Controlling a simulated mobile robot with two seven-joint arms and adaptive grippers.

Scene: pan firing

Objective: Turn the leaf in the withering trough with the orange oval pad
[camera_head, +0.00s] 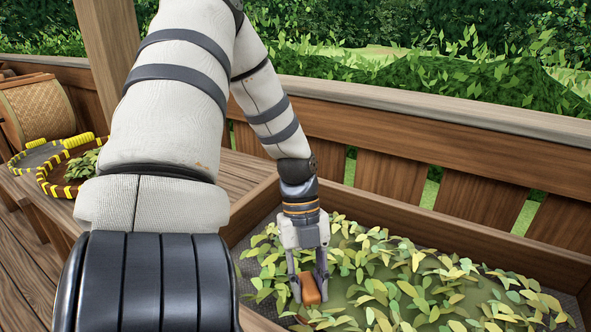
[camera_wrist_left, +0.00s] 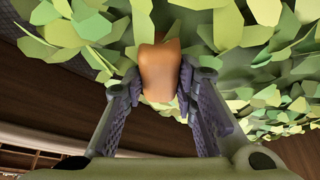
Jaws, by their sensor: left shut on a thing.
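The orange oval pad (camera_head: 310,289) is held between the fingers of my left gripper (camera_head: 309,284), low over the leaf at the near left part of the trough. In the left wrist view the pad (camera_wrist_left: 160,72) sits between the two fingertips of the gripper (camera_wrist_left: 161,88), with leaves around it. The green and yellowish leaf (camera_head: 400,270) lies spread over the withering trough. The trough's wooden wall (camera_head: 470,247) shows along the far side. Whether the pad touches the leaf I cannot tell. My right gripper is not in view.
A wooden railing (camera_head: 450,140) runs behind the trough, with hedges beyond. At the left, a tray with yellow-marked rim (camera_head: 45,178) holds leaves, beside another such tray (camera_head: 18,160) and a woven drum (camera_head: 45,108). My left arm hides much of the middle.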

